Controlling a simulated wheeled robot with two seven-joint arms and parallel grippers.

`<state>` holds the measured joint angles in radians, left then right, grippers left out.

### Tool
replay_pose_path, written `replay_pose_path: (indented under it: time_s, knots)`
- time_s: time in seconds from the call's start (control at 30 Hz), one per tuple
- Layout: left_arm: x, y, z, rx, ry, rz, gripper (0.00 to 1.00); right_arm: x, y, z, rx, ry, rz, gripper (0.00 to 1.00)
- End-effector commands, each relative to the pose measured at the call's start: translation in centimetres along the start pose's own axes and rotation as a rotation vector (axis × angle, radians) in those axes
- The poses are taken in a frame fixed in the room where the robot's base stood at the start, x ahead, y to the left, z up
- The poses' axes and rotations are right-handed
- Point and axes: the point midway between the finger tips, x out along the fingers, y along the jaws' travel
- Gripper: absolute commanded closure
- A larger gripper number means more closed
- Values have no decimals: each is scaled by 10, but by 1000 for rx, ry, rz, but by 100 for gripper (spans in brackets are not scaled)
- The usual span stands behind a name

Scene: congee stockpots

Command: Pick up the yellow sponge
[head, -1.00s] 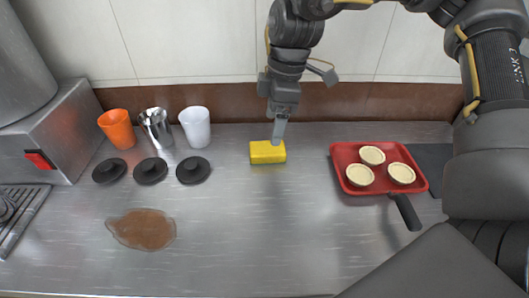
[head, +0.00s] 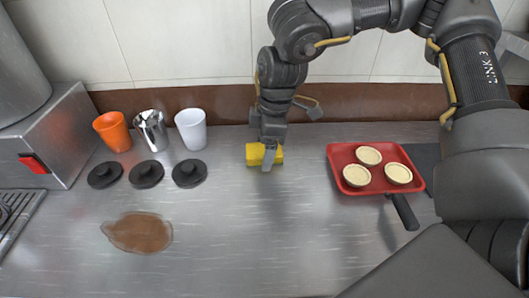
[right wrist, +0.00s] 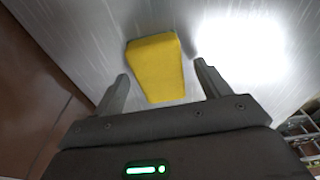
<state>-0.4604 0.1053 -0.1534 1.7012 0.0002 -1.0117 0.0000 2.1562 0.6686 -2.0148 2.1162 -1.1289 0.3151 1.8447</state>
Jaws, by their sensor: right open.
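The yellow sponge (head: 252,155) lies on the steel counter, near the back wall, in the middle of the head view. My right gripper (head: 269,160) points down over it, and one finger covers part of the sponge. In the right wrist view the sponge (right wrist: 156,67) lies between and a little beyond the two spread fingertips of my right gripper (right wrist: 163,79). There is a gap on each side, so the gripper is open and empty. My left gripper is not in view.
Orange, steel and white cups (head: 191,130) stand at the back left behind several black discs (head: 146,173). A brown puddle (head: 140,232) lies at front left. A red tray (head: 382,184) with pale tarts is at right. The front middle counter is clear.

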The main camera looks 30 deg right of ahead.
Motion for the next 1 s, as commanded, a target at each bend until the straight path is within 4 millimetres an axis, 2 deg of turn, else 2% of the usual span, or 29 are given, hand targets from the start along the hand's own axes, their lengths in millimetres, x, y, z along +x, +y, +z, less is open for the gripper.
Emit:
replay_pose_path:
  time_s: [0.8,1.0]
  knots:
    - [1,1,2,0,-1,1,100,5,0,1,0,0,0,25]
    - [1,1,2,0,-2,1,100,4,0,1,0,0,0,51]
